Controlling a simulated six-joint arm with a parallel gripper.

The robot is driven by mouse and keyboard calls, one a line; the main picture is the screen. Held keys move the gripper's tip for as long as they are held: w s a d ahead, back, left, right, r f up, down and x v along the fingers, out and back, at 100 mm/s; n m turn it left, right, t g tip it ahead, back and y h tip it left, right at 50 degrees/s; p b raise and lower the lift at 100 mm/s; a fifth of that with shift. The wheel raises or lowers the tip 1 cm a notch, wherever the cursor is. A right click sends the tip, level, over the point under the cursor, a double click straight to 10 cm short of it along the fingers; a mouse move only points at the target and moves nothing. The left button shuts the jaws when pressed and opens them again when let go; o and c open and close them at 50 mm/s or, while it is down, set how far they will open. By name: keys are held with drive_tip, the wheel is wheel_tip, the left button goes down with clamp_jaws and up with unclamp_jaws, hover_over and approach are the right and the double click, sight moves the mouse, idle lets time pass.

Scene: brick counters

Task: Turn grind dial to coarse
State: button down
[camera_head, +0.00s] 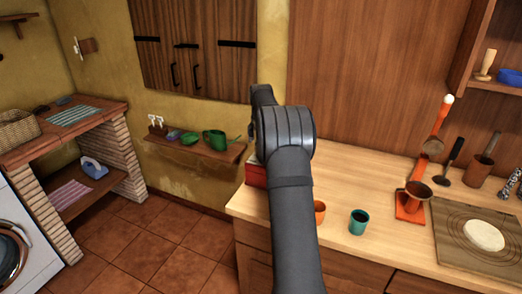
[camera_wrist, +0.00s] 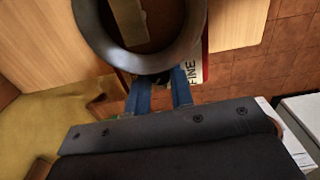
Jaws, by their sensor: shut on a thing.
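In the wrist view, the two blue fingers of my gripper (camera_wrist: 160,82) reach in just below a large dark ring (camera_wrist: 110,45). They are shut on a small dark part, which appears to be the grind dial; it is mostly hidden between the fingertips. A white label reading "FINE" (camera_wrist: 194,70) is right beside the right finger. No "coarse" mark is visible. In the head view, part of a red body (camera_head: 256,174), apparently the grinder, shows at the counter's left end. My arm hides the rest of it and the gripper.
An orange cup (camera_head: 319,212) and a teal cup (camera_head: 359,221) stand on the wooden counter (camera_head: 375,180) right of my arm. A wall shelf (camera_head: 190,152) holds green dishes.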

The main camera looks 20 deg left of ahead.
drive_tip(key=shift+m, duration=1)
drive_tip(key=c, duration=1.3)
unclamp_jaws()
drive_tip(key=shift+o, duration=0.2)
drive_tip(key=shift+r, duration=0.1)
wheel_tip(320, 180, up, 17)
drive_tip(key=shift+r, duration=0.15)
wheel_tip(320, 180, down, 18)
drive_tip(key=shift+r, duration=0.25)
